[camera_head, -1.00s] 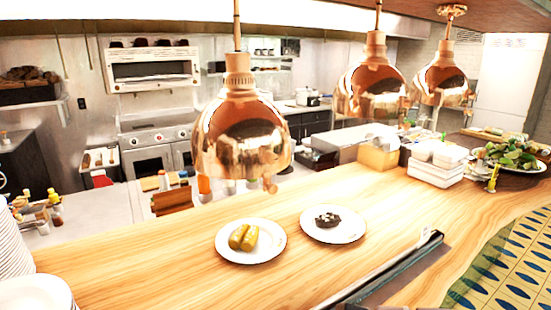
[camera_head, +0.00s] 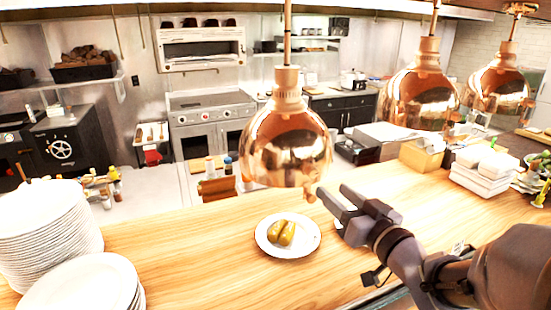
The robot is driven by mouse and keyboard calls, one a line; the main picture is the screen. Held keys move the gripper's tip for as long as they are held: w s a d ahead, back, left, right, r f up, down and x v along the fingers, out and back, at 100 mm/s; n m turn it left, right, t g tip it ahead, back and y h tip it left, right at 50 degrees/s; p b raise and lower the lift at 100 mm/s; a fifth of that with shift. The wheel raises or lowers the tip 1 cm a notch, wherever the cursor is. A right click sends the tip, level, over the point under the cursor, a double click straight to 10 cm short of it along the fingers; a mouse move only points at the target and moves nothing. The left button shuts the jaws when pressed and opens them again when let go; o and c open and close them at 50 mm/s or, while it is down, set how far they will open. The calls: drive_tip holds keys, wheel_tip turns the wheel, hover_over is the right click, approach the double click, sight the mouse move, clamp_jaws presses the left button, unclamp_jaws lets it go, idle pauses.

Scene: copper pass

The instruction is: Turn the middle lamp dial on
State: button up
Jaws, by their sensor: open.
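Three copper heat lamps hang over the wooden counter: a near lamp (camera_head: 288,145), a second lamp (camera_head: 418,92) in the middle of those in view, and a far lamp (camera_head: 499,88). A small copper dial (camera_head: 310,195) sits at the near lamp's lower rim. My gripper (camera_head: 331,190) is open and empty, with its fingertips just right of that dial in the picture. I cannot tell whether they touch it. The second lamp's dial is not clearly seen. My arm comes in from the lower right.
A white plate (camera_head: 264,246) with two pickles lies on the counter (camera_head: 190,255) below the gripper. Stacked plates (camera_head: 45,235) stand at left. White containers (camera_head: 484,178) stand at right. The counter between stack and plate is clear.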

sight(314, 175)
drive_tip(key=x, duration=0.7)
drive_tip(key=shift+w+a, duration=0.15)
drive_tip(key=shift+w, duration=0.1)
clamp_jaws()
